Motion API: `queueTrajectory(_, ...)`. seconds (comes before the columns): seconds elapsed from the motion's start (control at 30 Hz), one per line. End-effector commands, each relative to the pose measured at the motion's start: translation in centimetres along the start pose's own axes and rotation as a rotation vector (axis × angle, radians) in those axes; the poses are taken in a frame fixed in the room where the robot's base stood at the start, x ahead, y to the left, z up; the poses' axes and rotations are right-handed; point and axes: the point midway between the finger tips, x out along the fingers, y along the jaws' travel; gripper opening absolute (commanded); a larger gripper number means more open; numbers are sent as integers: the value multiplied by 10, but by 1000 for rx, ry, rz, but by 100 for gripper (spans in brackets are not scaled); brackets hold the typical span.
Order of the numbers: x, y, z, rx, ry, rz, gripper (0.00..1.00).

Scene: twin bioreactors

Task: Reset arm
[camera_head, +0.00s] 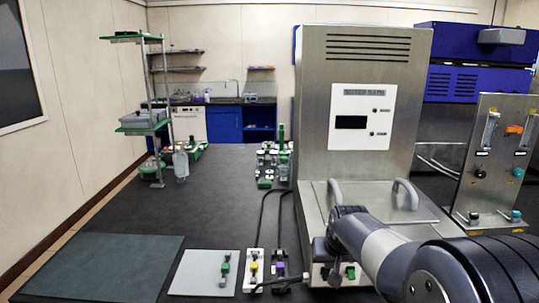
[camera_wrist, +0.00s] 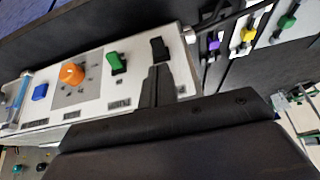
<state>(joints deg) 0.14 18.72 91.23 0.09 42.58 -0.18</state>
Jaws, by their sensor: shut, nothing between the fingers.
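My arm reaches in from the lower right in the camera_head view and ends in front of the steel water bath (camera_head: 366,60). The gripper fingers are not clearly visible there. In the camera_wrist view my gripper (camera_wrist: 157,78) is shut and empty. Its fingers point at the white control panel (camera_wrist: 130,92), over its right end. The fingertips appear just below a black switch (camera_wrist: 158,48); I cannot tell whether they touch it. A green switch (camera_wrist: 117,63), an orange knob (camera_wrist: 73,74) and a blue button (camera_wrist: 40,92) sit farther left on the panel.
Small modules with yellow (camera_head: 253,267) and purple (camera_head: 280,268) switches stand left of the bath, with black cables behind them. A grey plate (camera_head: 203,285) with a green switch lies farther left. A steel valve panel (camera_head: 490,165) stands at right. The dark surface at centre left is clear.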

Motion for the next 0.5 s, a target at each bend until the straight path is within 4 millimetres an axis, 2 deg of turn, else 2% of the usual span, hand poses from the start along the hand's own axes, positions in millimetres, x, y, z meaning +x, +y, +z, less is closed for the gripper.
queueTrajectory(0.3, -50, 0, -1, 0, -5, 0, 0)
queueTrajectory(0.5, -66, 0, -1, 0, -8, 0, 0)
